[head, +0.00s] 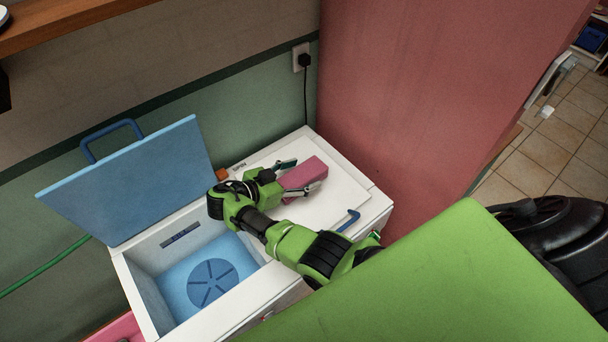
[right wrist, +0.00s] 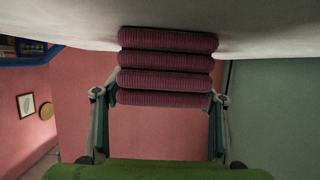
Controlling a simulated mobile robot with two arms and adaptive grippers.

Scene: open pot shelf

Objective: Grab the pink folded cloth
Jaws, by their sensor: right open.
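The pink folded cloth (head: 308,173) lies on the white closed lid on the right half of the white appliance. In the right wrist view the cloth (right wrist: 168,60) shows as a stack of several thick ribbed folds against the white surface. My right gripper (head: 303,176) is open, with one finger on each side of the cloth. In the right wrist view its fingers (right wrist: 158,97) stand left and right of the lowest-pictured folds, with small gaps. My left gripper is not in view.
Left of the cloth, a blue lid (head: 130,180) stands raised over an open blue-lined tub (head: 210,280). A blue handle (head: 348,221) sits at the white lid's front right. A pink wall (head: 420,80) rises close behind right. A socket with a black plug (head: 304,60) is on the green wall.

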